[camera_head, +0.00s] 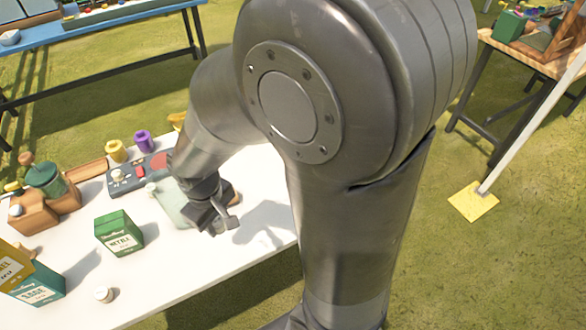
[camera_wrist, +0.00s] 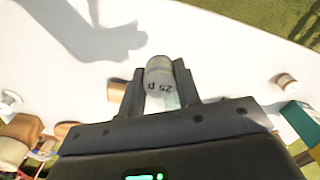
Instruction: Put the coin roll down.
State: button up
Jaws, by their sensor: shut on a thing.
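My gripper (camera_wrist: 158,72) is shut on the coin roll (camera_wrist: 159,80), a pale grey cylinder marked "25 p", held between the two fingertips in the wrist view. In the head view my gripper (camera_head: 217,217) hangs over the right part of the white table (camera_head: 185,262), near its front edge. I cannot make out the coin roll in that view. The gripper's shadow falls on the bare tabletop, apart from the fingers. The exact height of the roll above the table is hard to tell.
A green nettle box (camera_head: 119,233) stands left of my gripper, with a small pale cylinder (camera_head: 104,294) nearer the front edge. Bare tabletop lies between box and gripper.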

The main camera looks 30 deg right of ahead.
jog(key=w+d+r+m, duration=0.2)
jog(key=w+d+m, duration=0.25)
jog(key=d, duration=0.65)
jog(key=w+d+r+m, duration=0.1)
jog(key=w+d+m, duration=0.3)
jog(key=d, duration=0.6)
jog(key=s+d+r+m, duration=0.1)
jog(key=s+d+m, duration=0.25)
jog(key=d, duration=0.45)
jog(key=s+d+r+m, duration=0.15)
jog(key=d+m, duration=0.25)
jog(key=d, duration=0.4)
jog(key=s+d+r+m, duration=0.1)
jog(key=s+d+m, duration=0.25)
jog(key=d, duration=0.45)
jog(key=w+a+f, duration=0.1)
jog(key=w+f, duration=0.1)
jog(key=w, duration=0.1)
jog(key=w+a+f, duration=0.2)
jog(key=w+f, duration=0.1)
jog(key=w+a+f, duration=0.1)
jog(key=w+f, duration=0.1)
jog(key=w, duration=0.1)
jog(key=shift+w+a+f, duration=0.15)
jog(key=shift+w+a, duration=0.2)
jog(key=shift+w, duration=0.05)
jog(key=shift+f, duration=2)
